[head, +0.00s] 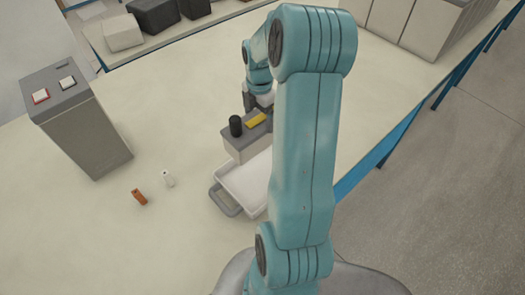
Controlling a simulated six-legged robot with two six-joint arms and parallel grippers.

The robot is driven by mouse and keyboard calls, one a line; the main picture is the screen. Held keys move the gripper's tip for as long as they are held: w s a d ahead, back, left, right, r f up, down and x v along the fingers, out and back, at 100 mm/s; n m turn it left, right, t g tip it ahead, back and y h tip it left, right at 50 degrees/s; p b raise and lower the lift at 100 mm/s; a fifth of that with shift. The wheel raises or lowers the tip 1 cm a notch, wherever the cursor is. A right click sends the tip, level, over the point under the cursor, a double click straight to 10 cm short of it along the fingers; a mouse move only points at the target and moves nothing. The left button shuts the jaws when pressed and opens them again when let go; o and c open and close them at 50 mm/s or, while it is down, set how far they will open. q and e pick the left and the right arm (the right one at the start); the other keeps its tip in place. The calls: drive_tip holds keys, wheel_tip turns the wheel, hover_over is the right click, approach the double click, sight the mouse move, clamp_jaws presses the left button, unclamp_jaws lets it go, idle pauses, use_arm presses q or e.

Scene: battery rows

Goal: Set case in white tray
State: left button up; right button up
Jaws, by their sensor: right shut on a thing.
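The case (238,146) is a grey box with a darker top, a black cylinder and a yellow piece on it. It is at the far end of the white tray (232,181), overlapping it in the head view. I cannot tell whether it hangs above the tray or touches it. My right gripper (260,101) is shut on the case at its far side, and my teal right arm hides part of the case and the right part of the tray. The tray has a grey handle (222,204) at its near left. My left gripper is not in view.
A grey box with a red-edged and a dark-edged button (85,125) stands at left. A small orange piece (139,197) and a small white piece (168,179) lie left of the tray. Dark and white bins (155,15) and pale boxes (420,25) stand at the back.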

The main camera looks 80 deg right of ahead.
wheel_tip(320, 180, down, 14)
drive_tip(key=b, duration=1)
drive_tip(key=shift+f+b, duration=0.2)
drive_tip(key=shift+b, duration=0.1)
drive_tip(key=shift+d+f, duration=0.1)
drive_tip(key=o, duration=1.4)
wheel_tip(320, 180, up, 12)
drive_tip(key=shift+r, duration=0.2)
